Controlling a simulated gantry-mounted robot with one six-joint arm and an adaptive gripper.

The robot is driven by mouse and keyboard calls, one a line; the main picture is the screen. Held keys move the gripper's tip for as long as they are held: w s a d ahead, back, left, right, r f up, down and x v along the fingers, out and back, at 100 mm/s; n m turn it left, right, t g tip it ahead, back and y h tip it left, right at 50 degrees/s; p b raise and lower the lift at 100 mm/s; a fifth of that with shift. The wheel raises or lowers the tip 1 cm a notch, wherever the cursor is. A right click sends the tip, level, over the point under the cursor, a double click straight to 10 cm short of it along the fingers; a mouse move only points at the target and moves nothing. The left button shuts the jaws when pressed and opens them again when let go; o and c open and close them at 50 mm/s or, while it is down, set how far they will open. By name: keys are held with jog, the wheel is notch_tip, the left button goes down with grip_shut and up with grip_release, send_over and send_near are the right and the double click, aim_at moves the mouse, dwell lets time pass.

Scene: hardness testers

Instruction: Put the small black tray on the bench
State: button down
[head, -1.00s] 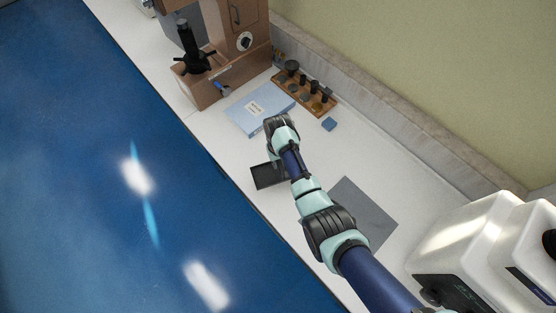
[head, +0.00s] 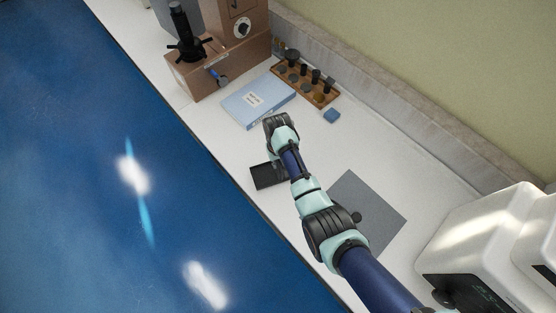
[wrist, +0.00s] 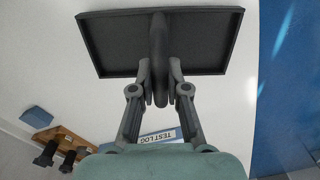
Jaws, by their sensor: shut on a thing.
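The small black tray (head: 265,177) shows in the head view just left of my forearm, near the bench's front edge. In the wrist view the tray (wrist: 115,45) is a shallow dark rectangle with a raised rim and a thick upright grip across its middle. My gripper (wrist: 161,84) is shut on that grip, with one finger on each side. The tray appears held above the white bench (head: 315,150); the height of the gap is hard to tell. In the head view my arm hides the fingers and part of the tray.
A blue test log (head: 258,101) lies behind my gripper, with a brown tester (head: 215,70) beyond it. A wooden rack (head: 305,84) and a blue block (head: 332,115) stand near the wall. A grey mat (head: 378,205) and white machine (head: 475,235) are right. Blue floor (head: 100,200) lies left.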

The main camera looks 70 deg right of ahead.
jog(key=shift+f+b, duration=0.45)
jog(key=shift+f, duration=0.15)
jog(key=c, duration=1.1)
grip_release()
jog(key=shift+r, duration=0.1)
notch_tip(320, 180, up, 12)
jog(key=shift+f, duration=0.1)
